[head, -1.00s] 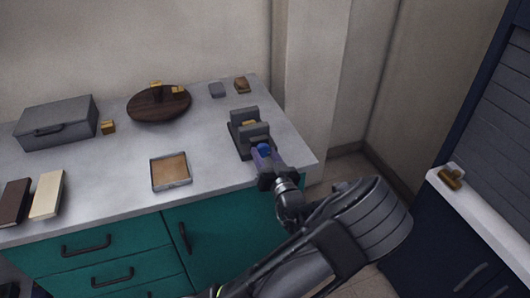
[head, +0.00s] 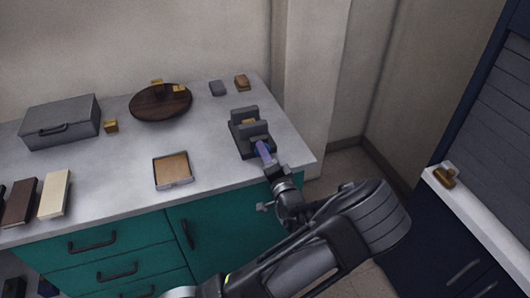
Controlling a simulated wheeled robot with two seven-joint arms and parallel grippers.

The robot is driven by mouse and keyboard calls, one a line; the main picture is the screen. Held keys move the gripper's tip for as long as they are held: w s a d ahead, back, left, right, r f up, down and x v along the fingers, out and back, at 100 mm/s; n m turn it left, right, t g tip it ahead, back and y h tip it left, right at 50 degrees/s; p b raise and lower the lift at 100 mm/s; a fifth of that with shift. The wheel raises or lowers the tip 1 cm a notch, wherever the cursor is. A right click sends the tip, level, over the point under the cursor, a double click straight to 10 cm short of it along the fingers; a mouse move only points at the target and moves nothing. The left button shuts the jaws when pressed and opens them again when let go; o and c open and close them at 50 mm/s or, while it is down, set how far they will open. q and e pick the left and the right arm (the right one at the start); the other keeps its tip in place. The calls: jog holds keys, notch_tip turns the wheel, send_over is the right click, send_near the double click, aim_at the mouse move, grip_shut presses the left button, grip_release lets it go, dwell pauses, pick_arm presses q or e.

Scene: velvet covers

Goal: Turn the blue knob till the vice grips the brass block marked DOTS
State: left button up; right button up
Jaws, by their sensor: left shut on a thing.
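The dark grey vice (head: 240,138) stands near the right end of the grey worktop. A brass block (head: 249,122) sits between its two jaws; its marking is too small to read, and I cannot tell whether the jaws touch it. The blue knob (head: 262,146) is on the vice's near side, mostly covered by my gripper. My left gripper (head: 264,152) is shut on the blue knob, its arm reaching up from below. My right gripper is not in view.
A wall corner is close at right.

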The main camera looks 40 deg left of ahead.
pick_arm(q)
jog(key=shift+m, duration=0.9)
jog(key=o, duration=1.4)
